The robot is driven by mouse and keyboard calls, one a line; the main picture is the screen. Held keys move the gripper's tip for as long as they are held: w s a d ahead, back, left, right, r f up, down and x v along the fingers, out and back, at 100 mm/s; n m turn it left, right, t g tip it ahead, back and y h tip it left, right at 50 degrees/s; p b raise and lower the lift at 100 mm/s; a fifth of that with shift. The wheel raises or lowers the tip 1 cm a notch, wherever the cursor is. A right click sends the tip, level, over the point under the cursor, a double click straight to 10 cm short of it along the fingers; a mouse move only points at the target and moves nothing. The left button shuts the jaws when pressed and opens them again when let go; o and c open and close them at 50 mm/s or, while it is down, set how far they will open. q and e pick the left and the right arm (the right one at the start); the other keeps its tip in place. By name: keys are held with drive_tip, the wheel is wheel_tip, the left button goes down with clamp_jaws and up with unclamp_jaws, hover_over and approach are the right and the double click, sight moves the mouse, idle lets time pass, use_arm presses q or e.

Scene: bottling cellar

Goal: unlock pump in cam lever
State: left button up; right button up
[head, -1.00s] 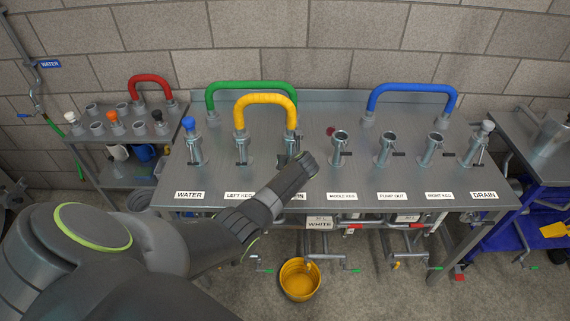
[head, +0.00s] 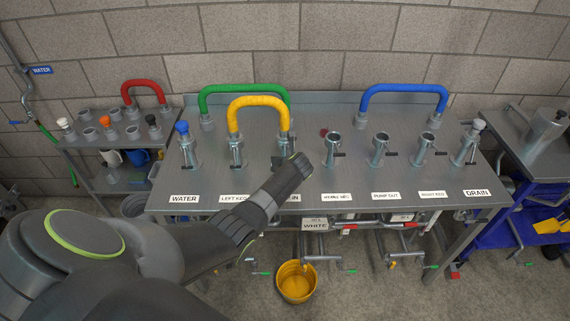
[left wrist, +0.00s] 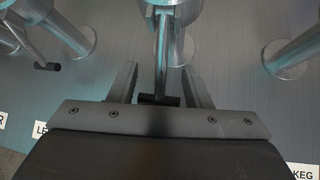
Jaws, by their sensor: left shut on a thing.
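The pump in coupling (head: 284,143) stands on the steel table, with one end of the yellow hose (head: 262,101) in it. My left arm reaches across the table front to it and covers much of it and part of its label (head: 293,195). In the left wrist view the pump in cam lever (left wrist: 161,60) hangs down from the coupling (left wrist: 175,8), with its black tip (left wrist: 158,100) near the gripper's palm. My left gripper (left wrist: 160,72) is shut on this lever, one finger on each side. My right gripper is in neither view.
Neighbouring couplings stand close by: left keg (head: 237,153) and middle keg (head: 332,152). The green hose (head: 245,88) arches behind, and the blue hose (head: 404,88) stands at the right. A yellow bucket (head: 296,283) is on the floor. The table front at right is clear.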

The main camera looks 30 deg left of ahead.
use_arm(q)
drive_tip(key=shift+w+a+r, duration=0.2)
drive_tip(key=shift+r, duration=0.2)
drive_tip(key=o, duration=1.1)
drive_tip(key=shift+o, duration=1)
drive_tip(key=shift+s, duration=0.15)
drive_tip(key=shift+o, duration=0.4)
drive_tip(key=shift+s+f, duration=0.15)
drive_tip(key=shift+d, duration=0.1)
drive_tip(key=shift+s+d+r, duration=0.15)
drive_tip(key=shift+d+r, duration=0.15)
drive_tip(key=p+v, duration=0.1)
drive_tip(key=v, duration=1.5)
drive_tip(key=shift+s, duration=0.35)
drive_tip(key=shift+a+r, duration=0.1)
drive_tip(key=shift+c, duration=0.5)
